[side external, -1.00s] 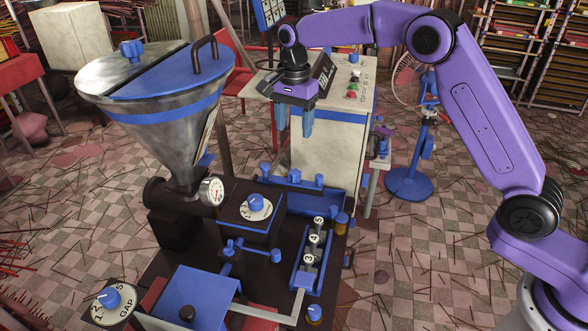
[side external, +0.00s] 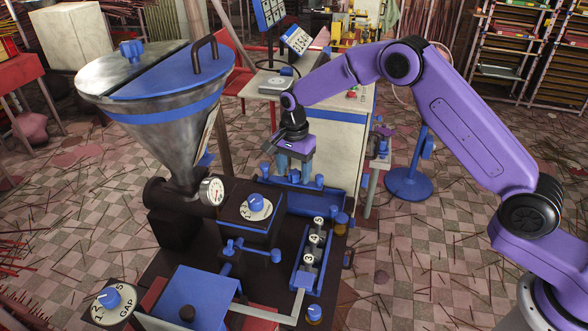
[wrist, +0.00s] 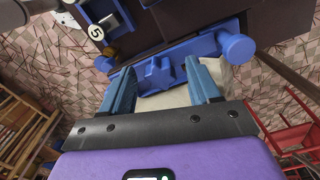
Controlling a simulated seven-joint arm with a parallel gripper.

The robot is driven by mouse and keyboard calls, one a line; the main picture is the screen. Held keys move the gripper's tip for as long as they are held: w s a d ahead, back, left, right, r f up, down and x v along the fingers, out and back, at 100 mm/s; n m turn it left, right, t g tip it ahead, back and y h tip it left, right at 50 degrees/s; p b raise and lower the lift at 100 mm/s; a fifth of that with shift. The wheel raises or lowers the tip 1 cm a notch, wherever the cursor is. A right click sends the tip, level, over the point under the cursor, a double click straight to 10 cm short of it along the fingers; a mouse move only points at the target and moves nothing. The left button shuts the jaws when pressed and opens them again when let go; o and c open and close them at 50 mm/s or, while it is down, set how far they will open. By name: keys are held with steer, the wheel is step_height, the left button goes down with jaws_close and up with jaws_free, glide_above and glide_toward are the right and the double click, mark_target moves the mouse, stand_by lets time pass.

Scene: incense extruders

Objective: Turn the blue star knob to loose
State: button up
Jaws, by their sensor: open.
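A blue star-shaped knob (wrist: 160,74) shows in the wrist view on the near side of a blue trough-like part, between and just beyond my fingertips. In the side external view it cannot be made out clearly behind the trough and my fingers. My gripper (wrist: 161,64) is open, with one blue finger on each side of the knob; whether they touch it cannot be told. In the side external view my gripper (side external: 294,172) points down at the far edge of the blue trough (side external: 325,202). Another blue star-like knob (side external: 132,50) sits on the hopper lid.
The steel hopper (side external: 155,125) stands left of my gripper. A dial with a blue knob (side external: 256,204) and a row of numbered pieces (side external: 314,240) are nearer the camera. A white cabinet (side external: 335,150) stands close behind my gripper. A blue cylinder (wrist: 237,46) lies right of the fingers.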

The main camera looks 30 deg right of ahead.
steer(key=c, duration=1)
steer(key=shift+c, duration=0.2)
steer(key=shift+n, duration=0.3)
steer(key=n, duration=0.9)
steer(key=shift+d, duration=0.1)
steer(key=n, duration=0.9)
steer(key=shift+d+n, duration=0.1)
steer(key=shift+n, duration=0.2)
